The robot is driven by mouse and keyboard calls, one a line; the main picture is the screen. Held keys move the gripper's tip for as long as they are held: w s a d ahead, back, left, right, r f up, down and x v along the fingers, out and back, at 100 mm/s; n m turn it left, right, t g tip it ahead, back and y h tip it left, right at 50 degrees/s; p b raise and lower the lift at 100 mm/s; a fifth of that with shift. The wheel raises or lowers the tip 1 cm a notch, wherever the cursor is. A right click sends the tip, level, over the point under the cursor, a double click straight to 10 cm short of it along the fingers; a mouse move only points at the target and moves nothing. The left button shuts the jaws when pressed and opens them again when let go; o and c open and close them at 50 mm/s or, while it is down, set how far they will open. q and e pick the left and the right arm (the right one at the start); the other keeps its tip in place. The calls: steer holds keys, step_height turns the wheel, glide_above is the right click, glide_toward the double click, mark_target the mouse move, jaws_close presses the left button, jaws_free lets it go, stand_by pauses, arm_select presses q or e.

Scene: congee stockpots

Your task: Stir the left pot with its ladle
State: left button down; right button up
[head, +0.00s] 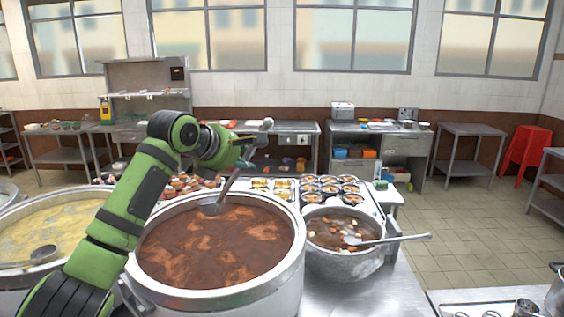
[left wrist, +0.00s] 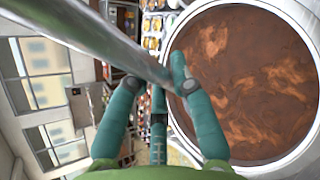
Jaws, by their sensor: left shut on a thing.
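A large pot (head: 297,262) of reddish-brown liquid stands at the centre; its liquid (left wrist: 250,80) fills the right of the left wrist view. Left of it is a big pot (head: 15,215) of yellow congee with a ladle (head: 42,254) in it, partly behind my left arm. My left gripper (head: 243,150) is above the far side of the brown pot, shut on a metal ladle's handle (head: 230,182). In the left wrist view the handle (left wrist: 100,42) crosses between the teal fingers (left wrist: 158,85). The ladle's head (head: 211,208) is at the brown liquid's far edge; its depth is unclear. My right gripper is out of view.
A smaller pot (head: 345,262) of brown soup with a ladle (head: 395,239) stands close on the right. Filled bowls (head: 330,188) and cups sit behind the pots. Bare steel counter (head: 365,298) shows at the front right.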

arm_select(q)
steer(key=shift+n+y, duration=0.4)
steer(key=shift+n, duration=0.5)
steer(key=w+a+p, duration=0.1)
steer(key=w+a, duration=0.1)
steer(key=w+a+p, duration=0.1)
steer(key=a, duration=0.2)
steer(key=shift+w, duration=0.4)
steer(key=shift+w+a+f, duration=0.1)
steer(key=shift+a+f, duration=0.1)
step_height(320, 180, down, 17)
steer(key=shift+r+b, duration=0.15)
steer(key=shift+b, duration=0.2)
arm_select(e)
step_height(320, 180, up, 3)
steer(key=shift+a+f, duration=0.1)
arm_select(q)
steer(key=shift+a, duration=0.1)
